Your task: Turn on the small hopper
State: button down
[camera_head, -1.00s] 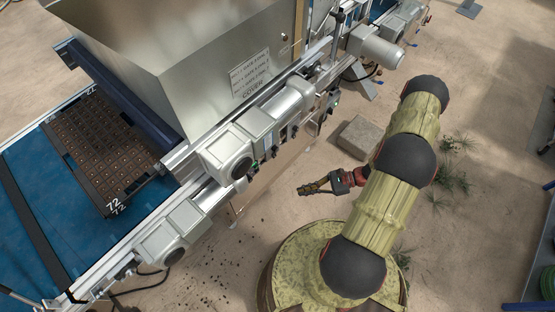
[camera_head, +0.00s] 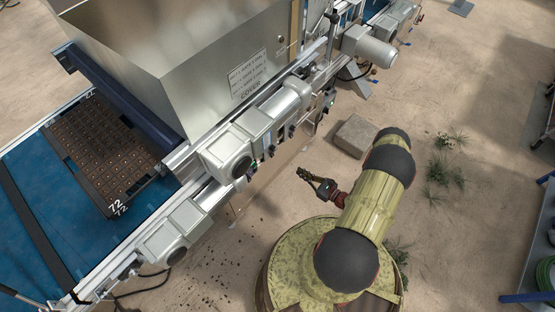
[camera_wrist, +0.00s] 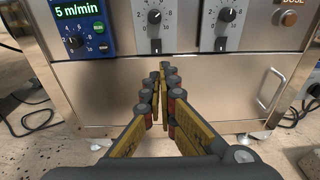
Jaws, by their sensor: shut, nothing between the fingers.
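My gripper (camera_head: 304,174) is shut and empty, out in front of my arm and apart from the tray seeder's side. In the wrist view my gripper (camera_wrist: 163,74) points at a metal control panel (camera_wrist: 110,88), with its fingertips below the dials. The panel carries a left dial (camera_wrist: 155,17), a right dial (camera_wrist: 226,15) and, at the upper right, a button (camera_wrist: 289,19) under a label reading "DOSE". A big metal hopper (camera_head: 205,85) labelled "COVER" stands on the seeder. I cannot tell which control belongs to the small hopper.
A blue speed box (camera_wrist: 84,28) reading "5 m/min" is at the panel's left. A metal handle (camera_wrist: 268,88) sticks out at the right. A dark cell tray (camera_head: 105,150) lies on the blue belt (camera_head: 40,185). A stone block (camera_head: 356,136) lies on the sandy ground.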

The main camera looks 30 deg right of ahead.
aim_at(272, 155)
dwell(0.3)
jog(key=b+x, duration=0.3)
jog(key=x, duration=1.1)
jog(key=shift+a, duration=0.1)
